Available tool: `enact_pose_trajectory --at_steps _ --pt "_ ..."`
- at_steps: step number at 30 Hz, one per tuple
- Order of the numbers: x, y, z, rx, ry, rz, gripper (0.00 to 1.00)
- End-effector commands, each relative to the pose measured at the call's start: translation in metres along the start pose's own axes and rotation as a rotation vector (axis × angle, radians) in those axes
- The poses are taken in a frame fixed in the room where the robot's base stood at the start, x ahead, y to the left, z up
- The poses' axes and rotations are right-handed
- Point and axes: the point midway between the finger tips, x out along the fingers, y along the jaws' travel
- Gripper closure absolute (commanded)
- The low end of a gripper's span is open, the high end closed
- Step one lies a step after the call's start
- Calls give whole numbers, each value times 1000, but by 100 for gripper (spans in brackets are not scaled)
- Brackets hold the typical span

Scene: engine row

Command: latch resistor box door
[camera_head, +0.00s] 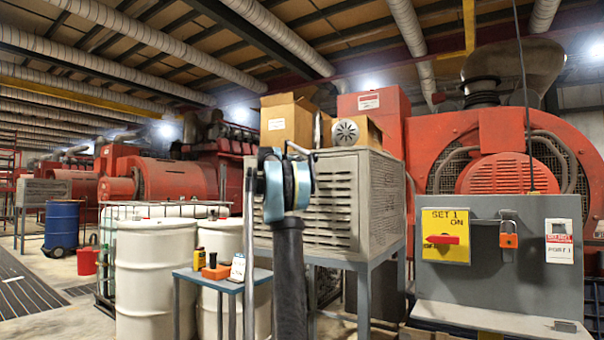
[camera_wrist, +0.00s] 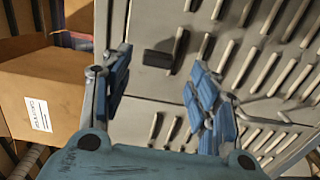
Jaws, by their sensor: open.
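The resistor box is a grey metal cabinet with louvre slots (camera_head: 365,190), standing on a frame in the middle of the head view. In the wrist view its slotted grey face (camera_wrist: 262,30) fills much of the picture, with a seam crossing it. A small black block (camera_wrist: 157,59) sits on this face beside a slot; I cannot tell if it is the latch. My gripper (camera_head: 286,165) is in front of the box's left part and hides some of it. In the wrist view its blue-padded fingers (camera_wrist: 162,65) are apart, with nothing between them; contact with the face cannot be told.
Cardboard boxes (camera_head: 288,120) lie on top of the box; one carton (camera_wrist: 45,92) is at the left in the wrist view. White drums (camera_head: 155,270) and a small blue table (camera_head: 222,279) stand left. A grey panel with a padlock (camera_head: 508,240) stands at right.

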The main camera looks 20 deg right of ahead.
Motion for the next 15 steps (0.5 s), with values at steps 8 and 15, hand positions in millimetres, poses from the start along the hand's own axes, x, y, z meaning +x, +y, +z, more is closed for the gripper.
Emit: enact_pose_trajectory --at_steps 8,15 --pt "-46 -1 0 0 1 -1 45" --pt "-64 -1 0 0 0 -1 45"
